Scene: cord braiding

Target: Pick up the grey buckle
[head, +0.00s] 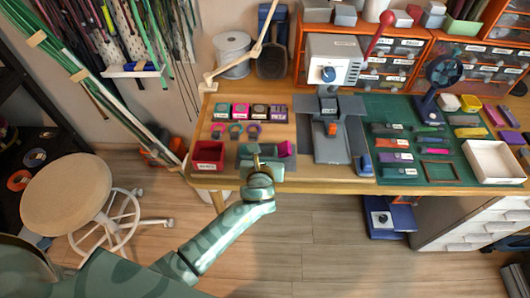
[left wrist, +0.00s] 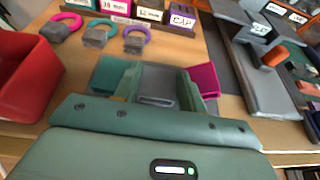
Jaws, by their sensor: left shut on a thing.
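My left gripper (head: 257,160) reaches over the front edge of the workbench, in the left part of its top. In the left wrist view, its two green fingers (left wrist: 159,92) stand on either side of a grey piece, which I take to be the grey buckle (left wrist: 158,82). The gripper is shut on it. A teal piece (left wrist: 110,74) lies just left of the fingers and a magenta piece (left wrist: 207,78) just right of them. Whether the buckle still touches the surface below is hard to tell. My right gripper is not in view.
A red bin (head: 207,155) stands left of the gripper. Behind are three coloured rings with grey bodies (left wrist: 97,37) and a row of labelled boxes (head: 258,111). A grey press (head: 331,130) stands to the right. The green mat (head: 412,165) beyond holds several pieces.

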